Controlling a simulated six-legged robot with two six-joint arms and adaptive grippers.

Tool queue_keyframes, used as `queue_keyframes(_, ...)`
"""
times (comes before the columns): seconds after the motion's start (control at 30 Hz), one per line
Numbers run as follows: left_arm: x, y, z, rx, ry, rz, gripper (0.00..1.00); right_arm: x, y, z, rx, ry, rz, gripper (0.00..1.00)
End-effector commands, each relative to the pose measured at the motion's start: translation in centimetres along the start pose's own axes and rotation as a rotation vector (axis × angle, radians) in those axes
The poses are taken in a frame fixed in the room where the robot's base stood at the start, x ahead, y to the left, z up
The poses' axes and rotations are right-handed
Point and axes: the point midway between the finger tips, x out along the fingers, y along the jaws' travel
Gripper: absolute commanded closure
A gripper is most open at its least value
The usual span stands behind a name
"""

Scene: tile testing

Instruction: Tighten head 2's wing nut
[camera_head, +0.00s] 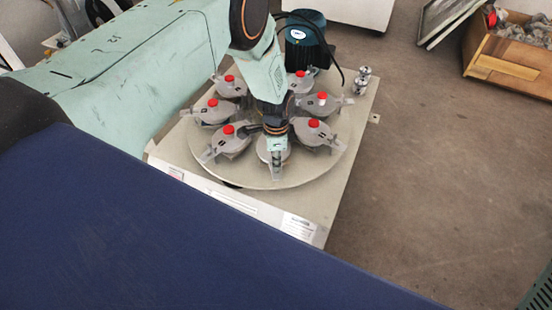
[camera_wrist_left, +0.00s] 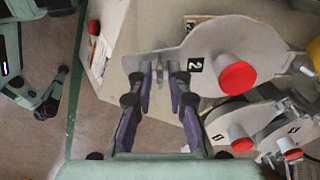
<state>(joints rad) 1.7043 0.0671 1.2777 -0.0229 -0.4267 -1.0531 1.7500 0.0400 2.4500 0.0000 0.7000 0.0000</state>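In the head view my left gripper (camera_head: 277,160) is over the front edge of the turntable, and my arm hides much of the head below.
Several similar red-knobbed heads (camera_head: 322,102) ring the round turntable (camera_head: 320,172) on a pale bench (camera_head: 352,120). A dark teal motor (camera_head: 305,40) stands behind, with small metal parts (camera_head: 362,80) at its right. A wooden crate (camera_head: 510,60) is at the far right.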

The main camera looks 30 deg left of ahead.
Motion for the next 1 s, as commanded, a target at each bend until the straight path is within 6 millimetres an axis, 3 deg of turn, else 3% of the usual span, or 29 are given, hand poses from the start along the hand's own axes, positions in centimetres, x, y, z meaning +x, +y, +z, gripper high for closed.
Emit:
queue_keyframes(0.1,0.0,0.0,0.0,-0.001,0.000,0.000,0.70,0.0,0.0,0.0,0.000,0.000,0.000,0.60)
queue_keyframes(0.47,-0.4,-0.1,0.0,-0.002,0.001,-0.001,0.70,0.0,0.0,0.0,0.000,0.000,0.000,0.60)
queue_keyframes(1.0,-9.9,-0.1,-0.1,-0.002,0.002,-0.002,0.70,0.0,0.0,0.0,0.000,0.000,0.000,0.60)
